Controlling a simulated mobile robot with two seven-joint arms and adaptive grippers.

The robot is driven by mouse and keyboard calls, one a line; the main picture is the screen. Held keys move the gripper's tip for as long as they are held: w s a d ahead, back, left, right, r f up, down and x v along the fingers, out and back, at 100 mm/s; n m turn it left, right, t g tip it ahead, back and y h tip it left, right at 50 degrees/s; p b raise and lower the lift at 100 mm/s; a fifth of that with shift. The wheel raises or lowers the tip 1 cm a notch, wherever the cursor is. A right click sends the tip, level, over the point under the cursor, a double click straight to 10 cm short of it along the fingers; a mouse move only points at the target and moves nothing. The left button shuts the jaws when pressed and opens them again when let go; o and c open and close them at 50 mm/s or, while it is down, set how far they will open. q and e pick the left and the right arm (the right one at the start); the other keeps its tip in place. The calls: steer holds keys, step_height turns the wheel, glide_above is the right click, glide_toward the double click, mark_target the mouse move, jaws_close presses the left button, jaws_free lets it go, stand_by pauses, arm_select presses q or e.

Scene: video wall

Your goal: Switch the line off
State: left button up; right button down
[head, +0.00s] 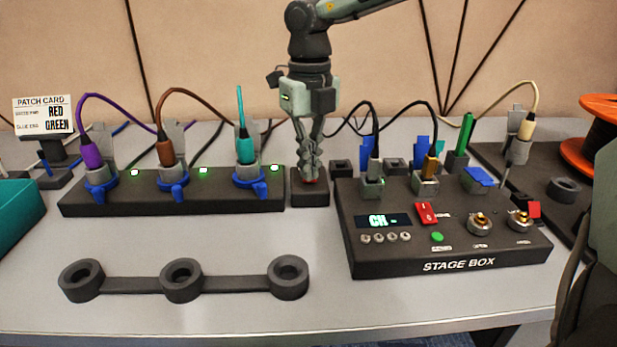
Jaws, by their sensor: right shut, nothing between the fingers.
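A small black block (309,196) stands between the black connector strip and the stage box, with a bit of red on its top. My right gripper (310,178) points straight down at the block. Its fingers are shut, with the tips at or just above the red part; I cannot tell whether they touch, and they hide most of it. The black strip (75,207) carries purple, brown and teal plugs in blue-collared sockets and shows lit green lights (204,170). The stage box (460,266) has a red rocker (426,213) and a lit display (384,221). My left gripper is not in view.
A dark three-ring holder (230,284) lies empty at the front of the table (190,319). A patch card (45,116) stands at the back left. An orange reel (574,150) is at the right. Cables arch behind the stage box.

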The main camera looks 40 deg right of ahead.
steer(key=shift+f, duration=0.25)
steer(key=shift+r+p, duration=1.65)
steer(key=shift+r, duration=1.85)
steer(key=shift+f, duration=0.1)
